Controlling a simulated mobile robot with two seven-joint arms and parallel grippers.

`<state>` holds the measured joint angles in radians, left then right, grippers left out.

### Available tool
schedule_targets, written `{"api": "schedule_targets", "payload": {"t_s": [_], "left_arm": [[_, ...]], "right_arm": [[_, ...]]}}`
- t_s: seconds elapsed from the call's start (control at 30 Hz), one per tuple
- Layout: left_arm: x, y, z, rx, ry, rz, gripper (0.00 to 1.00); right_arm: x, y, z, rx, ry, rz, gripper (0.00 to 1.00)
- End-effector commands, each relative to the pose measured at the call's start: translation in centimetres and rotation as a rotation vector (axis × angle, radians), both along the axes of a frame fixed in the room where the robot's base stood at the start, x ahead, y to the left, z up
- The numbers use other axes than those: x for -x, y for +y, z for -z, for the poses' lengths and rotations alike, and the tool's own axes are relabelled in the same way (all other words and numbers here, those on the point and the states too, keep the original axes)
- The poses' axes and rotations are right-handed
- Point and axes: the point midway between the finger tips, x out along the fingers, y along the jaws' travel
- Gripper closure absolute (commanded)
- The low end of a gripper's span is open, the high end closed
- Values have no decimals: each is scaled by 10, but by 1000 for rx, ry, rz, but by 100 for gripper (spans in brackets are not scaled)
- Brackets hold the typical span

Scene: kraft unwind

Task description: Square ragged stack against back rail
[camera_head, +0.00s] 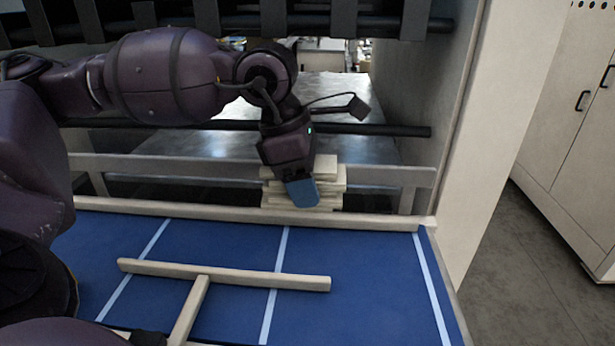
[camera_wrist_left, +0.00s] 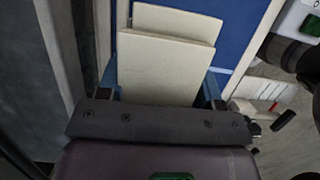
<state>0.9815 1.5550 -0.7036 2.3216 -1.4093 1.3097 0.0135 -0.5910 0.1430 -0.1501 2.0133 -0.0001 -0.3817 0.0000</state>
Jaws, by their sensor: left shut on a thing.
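A ragged stack (camera_head: 328,186) of cream slabs is at the back edge of the blue table, by the pale back rail (camera_head: 380,222). Its layers stick out unevenly. My left gripper (camera_head: 303,192) reaches down over the stack's front, with a blue finger in front of it. In the left wrist view, the blue fingers (camera_wrist_left: 160,88) lie on either side of a cream slab (camera_wrist_left: 158,68) and are shut on it; another slab (camera_wrist_left: 178,20) sits offset beyond it. The gripper hides part of the stack, and whether it touches the rail is unclear. My right gripper is not seen.
A T-shaped wooden pusher (camera_head: 225,275) lies on the blue table (camera_head: 370,290), which has pale stripes. A second pale rail (camera_head: 200,168) and a dark bar (camera_head: 385,130) run behind. A pale upright panel (camera_head: 500,130) closes the right side. The table's right part is clear.

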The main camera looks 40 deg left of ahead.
Motion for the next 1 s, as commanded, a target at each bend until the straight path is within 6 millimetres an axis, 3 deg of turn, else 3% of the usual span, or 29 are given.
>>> {"api": "schedule_targets", "payload": {"t_s": [1.0], "left_arm": [[0, 0, 25, 1, 1, 0, 68]], "right_arm": [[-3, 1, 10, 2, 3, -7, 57]]}}
